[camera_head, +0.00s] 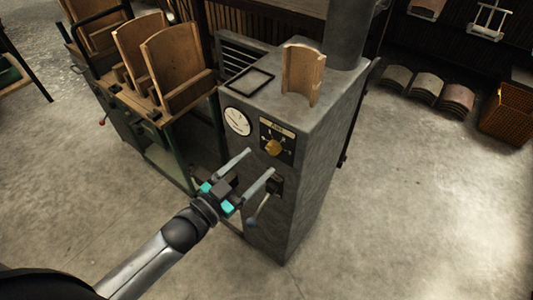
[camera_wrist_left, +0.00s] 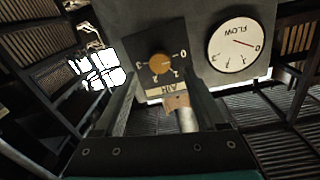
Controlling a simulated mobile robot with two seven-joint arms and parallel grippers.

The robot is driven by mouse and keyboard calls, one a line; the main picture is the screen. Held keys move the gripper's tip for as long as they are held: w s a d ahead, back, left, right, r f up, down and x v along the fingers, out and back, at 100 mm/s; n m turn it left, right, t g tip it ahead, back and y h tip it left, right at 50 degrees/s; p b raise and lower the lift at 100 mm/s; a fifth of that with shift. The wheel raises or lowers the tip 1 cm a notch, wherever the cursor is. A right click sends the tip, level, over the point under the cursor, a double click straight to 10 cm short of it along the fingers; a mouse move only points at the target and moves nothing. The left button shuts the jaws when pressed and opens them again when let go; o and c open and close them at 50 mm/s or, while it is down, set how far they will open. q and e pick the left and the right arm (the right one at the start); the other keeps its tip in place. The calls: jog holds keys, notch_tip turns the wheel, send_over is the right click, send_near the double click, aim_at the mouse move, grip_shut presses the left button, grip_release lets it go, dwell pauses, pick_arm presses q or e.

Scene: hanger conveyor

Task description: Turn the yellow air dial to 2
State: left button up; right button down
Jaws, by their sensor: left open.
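The yellow air dial (camera_head: 273,147) sits on a dark plate on the front of a grey cabinet (camera_head: 312,180). It also shows in the left wrist view (camera_wrist_left: 159,64), upside down, with numbers around it and an AIR label (camera_wrist_left: 168,91). I cannot tell clearly which number its pointer faces. My left gripper (camera_head: 260,163) is open and empty, its two fingers pointing toward the cabinet front just below the dial. The fingers look apart from the dial. My right gripper is in neither view.
A round FLOW gauge (camera_head: 237,121) is left of the dial; its needle is near 0 in the wrist view. A lever switch (camera_head: 276,185) sits below the dial, close to one finger. A curved wooden piece (camera_head: 303,75) stands on top.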

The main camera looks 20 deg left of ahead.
aim_at(271, 151)
pick_arm(q)
jog(key=shift+x, duration=2.4)
grip_shut()
